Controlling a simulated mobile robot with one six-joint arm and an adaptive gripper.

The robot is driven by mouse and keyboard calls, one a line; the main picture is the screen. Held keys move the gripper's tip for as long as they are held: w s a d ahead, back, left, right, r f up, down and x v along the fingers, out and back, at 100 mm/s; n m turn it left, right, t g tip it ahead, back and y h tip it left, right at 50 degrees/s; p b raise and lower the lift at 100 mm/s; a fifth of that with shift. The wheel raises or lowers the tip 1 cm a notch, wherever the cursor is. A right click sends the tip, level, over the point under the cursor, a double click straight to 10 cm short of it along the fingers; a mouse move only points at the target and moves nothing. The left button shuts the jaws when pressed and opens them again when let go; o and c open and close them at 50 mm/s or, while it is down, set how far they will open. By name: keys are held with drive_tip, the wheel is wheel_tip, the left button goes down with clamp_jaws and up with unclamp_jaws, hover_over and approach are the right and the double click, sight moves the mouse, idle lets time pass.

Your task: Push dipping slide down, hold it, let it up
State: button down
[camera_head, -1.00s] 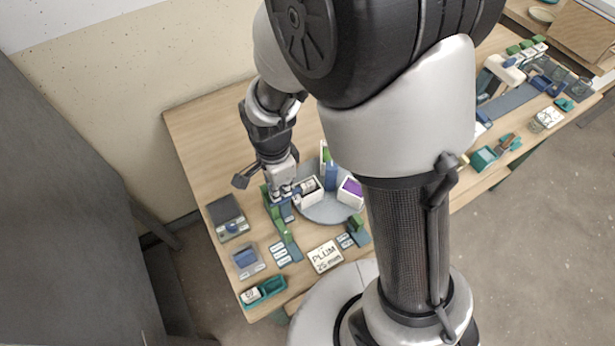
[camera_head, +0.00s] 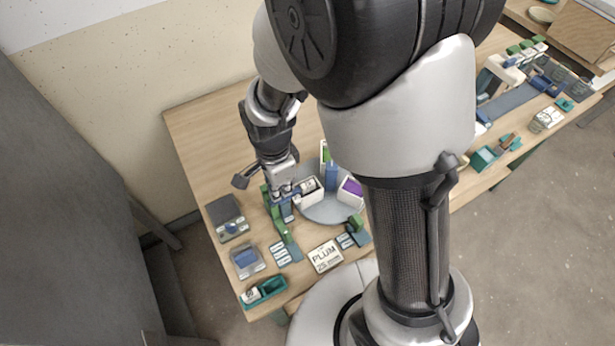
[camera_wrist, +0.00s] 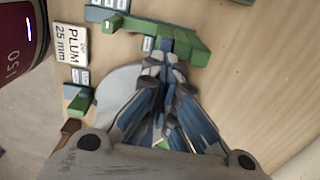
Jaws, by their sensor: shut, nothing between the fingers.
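The dipping slide is a green and blue fixture (camera_head: 280,225) on the table, left of the round grey turntable. In the wrist view its green bar (camera_wrist: 180,42) lies just beyond my fingertips. My gripper (camera_head: 281,190) is shut, with nothing between its fingers, and points down at the slide's upper part. In the wrist view my closed fingertips (camera_wrist: 165,62) overlap the near edge of the blue and green part. Whether they touch it I cannot tell. The round turntable (camera_head: 325,212) carries white buckets, one with purple glaze (camera_head: 351,188), and is partly hidden by my arm.
A card reading PLUM 25 mm (camera_head: 325,256) lies in front of the turntable. A second small green and blue fixture (camera_head: 355,232) stands right of it. A scale (camera_head: 228,218), a grey block (camera_head: 247,260) and a teal tray (camera_head: 264,291) line the left edge. The table's back left is clear.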

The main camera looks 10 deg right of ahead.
drive_tip(key=shift+r, duration=0.1)
idle(0.5)
wheel_tip(320, 180, up, 10)
drive_tip(key=p, duration=0.8)
drive_tip(key=shift+r+p, duration=0.2)
drive_tip(key=shift+p, duration=0.2)
idle(1.1)
drive_tip(key=s+d+r+n+t+b, duration=0.1)
drive_tip(key=s+d+r+n+t, duration=0.1)
drive_tip(key=s+d+r+n, duration=0.3)
drive_tip(key=s+d+r+n+t+b, duration=0.1)
drive_tip(key=s+d+r+n, duration=0.5)
drive_tip(key=r, duration=0.6)
drive_tip(key=s+n+t, duration=0.1)
drive_tip(key=s+n, duration=0.1)
drive_tip(key=n, duration=0.1)
drive_tip(key=shift+s+r+n+t+b, duration=0.3)
drive_tip(key=shift+r+n, duration=0.05)
drive_tip(key=shift+n, duration=0.05)
